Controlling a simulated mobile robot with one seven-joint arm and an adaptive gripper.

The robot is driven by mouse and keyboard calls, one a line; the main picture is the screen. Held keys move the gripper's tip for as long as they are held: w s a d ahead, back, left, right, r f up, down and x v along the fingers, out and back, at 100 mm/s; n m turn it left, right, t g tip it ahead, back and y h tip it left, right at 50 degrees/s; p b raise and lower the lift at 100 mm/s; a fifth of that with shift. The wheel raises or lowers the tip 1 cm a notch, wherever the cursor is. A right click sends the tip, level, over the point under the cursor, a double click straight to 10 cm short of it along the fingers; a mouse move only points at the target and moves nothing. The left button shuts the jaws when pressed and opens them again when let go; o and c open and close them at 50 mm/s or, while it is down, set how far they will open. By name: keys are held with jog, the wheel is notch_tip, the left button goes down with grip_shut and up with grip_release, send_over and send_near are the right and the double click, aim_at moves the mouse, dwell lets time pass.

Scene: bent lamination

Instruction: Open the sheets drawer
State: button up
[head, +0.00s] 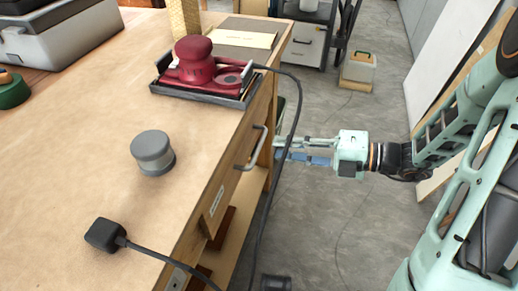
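The workbench has a wooden drawer front (229,184) on its right side, and I see no gap showing it pulled out. A grey bar handle (253,150) is fixed on it. A pale label (217,200) sits nearer to me on the same side; its text is too small to read. My gripper (280,148) reaches in from the right at about handle height. Its fingers point left toward the bench, just right of the handle and seemingly apart from it. A black cord partly covers the fingertips, so their spacing is unclear.
A black power cord (299,110) hangs over the bench edge between handle and gripper. A red sander (195,63) in a black tray (203,91), a grey round object (152,152) and a black plug block (105,235) are on the bench top. Floor right of the bench is mostly clear.

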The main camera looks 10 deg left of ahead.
aim_at(260, 145)
jog(key=b+x, duration=0.2)
jog(key=x, duration=0.5)
jog(key=shift+d, duration=0.1)
grip_shut()
